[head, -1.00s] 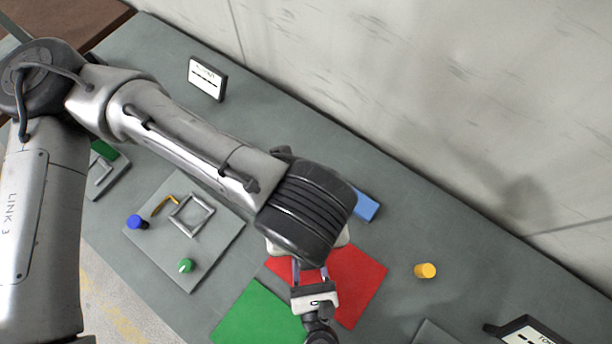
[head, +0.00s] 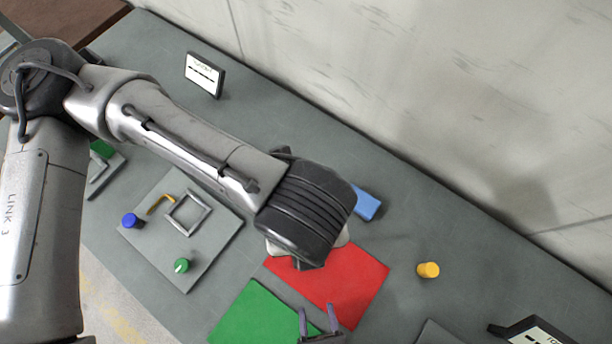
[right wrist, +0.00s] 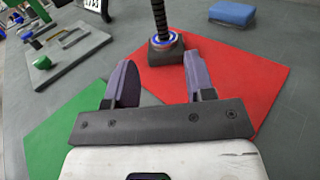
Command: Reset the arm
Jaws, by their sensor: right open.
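My right gripper (head: 318,312) is open and empty near the bottom of the head view, above the border of the red and green mats. Its two purple-grey fingers stand apart in the right wrist view (right wrist: 157,72). In the head view my left arm covers that spot. My left arm ends in a dark ribbed wrist over the red mat; its fingers are hidden.
A green mat (head: 250,318) adjoins the red one. A blue block (head: 367,203) and a yellow cylinder (head: 428,269) stand on the grey table. A plate (head: 160,245) at left carries blue and green knobs. Label stands (head: 204,75) and the wall bound the far side.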

